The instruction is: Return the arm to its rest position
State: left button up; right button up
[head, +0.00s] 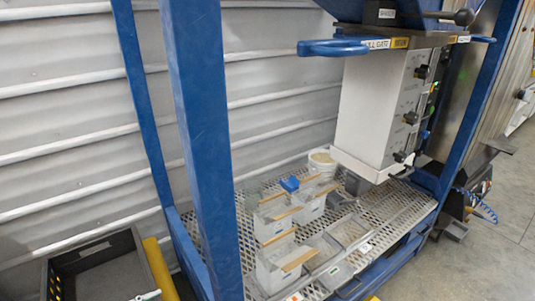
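Neither of my grippers shows in the head view, and I cannot see a held object. The substrate hopper stands in a blue frame (205,130). Its pale box-shaped body (372,108) with dark knobs hangs at the upper right, above a perforated metal shelf (402,205). A blue handle (333,47) sticks out to the left on the plate at the top of this body.
Several grey bins (268,270) with wooden strips stand on the shelf, with a white bucket (322,160) behind them. A dark crate (100,272) and a yellow post (160,270) are at the lower left. Grey floor (480,260) is open at the lower right.

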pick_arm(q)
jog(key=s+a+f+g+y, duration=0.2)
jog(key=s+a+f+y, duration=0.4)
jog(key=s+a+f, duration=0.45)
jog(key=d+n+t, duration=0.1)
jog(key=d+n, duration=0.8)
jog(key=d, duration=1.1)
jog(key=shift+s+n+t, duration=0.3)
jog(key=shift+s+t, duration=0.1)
